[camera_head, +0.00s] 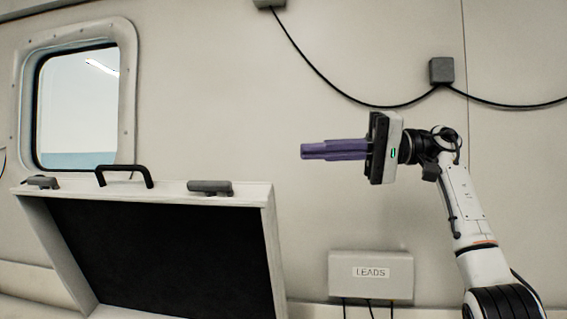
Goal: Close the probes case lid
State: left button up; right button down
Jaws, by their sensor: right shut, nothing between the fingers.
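The probes case lid (165,255) stands raised at the lower left, its dark inner side facing me and its pale rim around it. A black handle (125,171) and two grey latches, one at the left (42,182) and one at the right (210,187), sit along its top edge. The base of the case is below the picture. My right gripper (304,150) has purple fingers pointing left. It is shut and empty, above and to the right of the lid's top right corner, apart from it. My left gripper is not in view.
A pale box marked LEADS (371,273) is on the wall right of the lid, with cables below it. A window (78,105) is at the upper left. A black cable (340,92) hangs along the wall between grey boxes. The wall around my right gripper looks clear.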

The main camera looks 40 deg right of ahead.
jog(key=shift+h, duration=0.3)
jog(key=w+a+f, duration=0.1)
jog(key=a, duration=0.2)
jog(key=w+a+f, duration=0.1)
jog(key=a, duration=0.2)
jog(key=w+a+f, duration=0.1)
jog(key=a, duration=0.2)
jog(key=shift+w+f, duration=0.3)
jog(key=shift+s+a+f, duration=0.3)
jog(key=shift+s+a, duration=0.3)
jog(key=shift+s, duration=0.05)
